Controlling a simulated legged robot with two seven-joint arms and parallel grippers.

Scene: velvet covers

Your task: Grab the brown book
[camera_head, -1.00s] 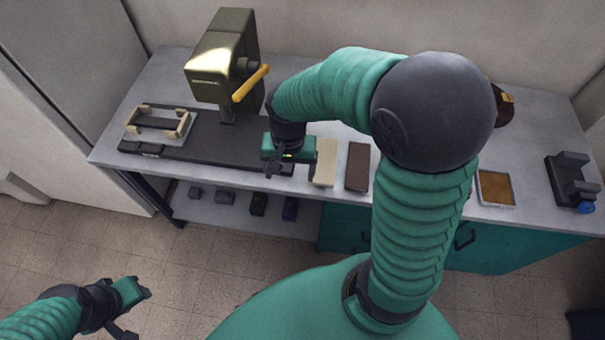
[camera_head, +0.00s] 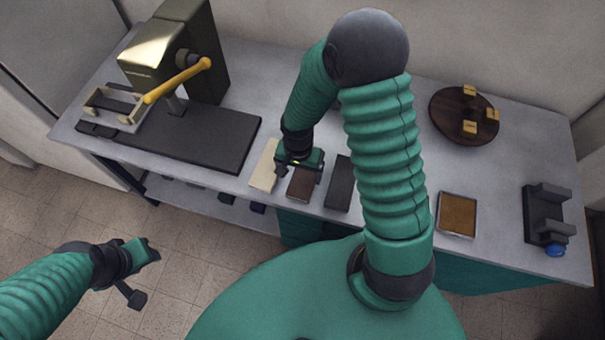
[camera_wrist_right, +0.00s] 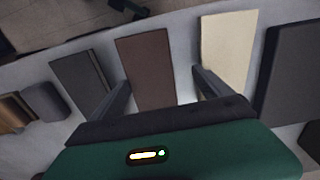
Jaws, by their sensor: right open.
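The brown book (camera_head: 304,184) lies flat on the grey table near its front edge, between a cream book (camera_head: 264,166) and a dark grey book (camera_head: 339,184). My right gripper (camera_head: 299,174) is over the brown book's far part and hides some of it. In the right wrist view the brown book (camera_wrist_right: 147,68) shows between the two open fingers of my right gripper (camera_wrist_right: 160,85), with nothing held. I cannot tell the height above it. My left gripper (camera_head: 145,270) hangs over the floor at the left, apart from the table, and its fingers look spread.
A press with a yellow lever (camera_head: 178,80) and a dark mat (camera_head: 190,137) fill the table's left. A round wooden board (camera_head: 452,128) with small labelled blocks is at the back right. A framed brown tray (camera_head: 457,214) and dark bracket (camera_head: 546,215) stand right.

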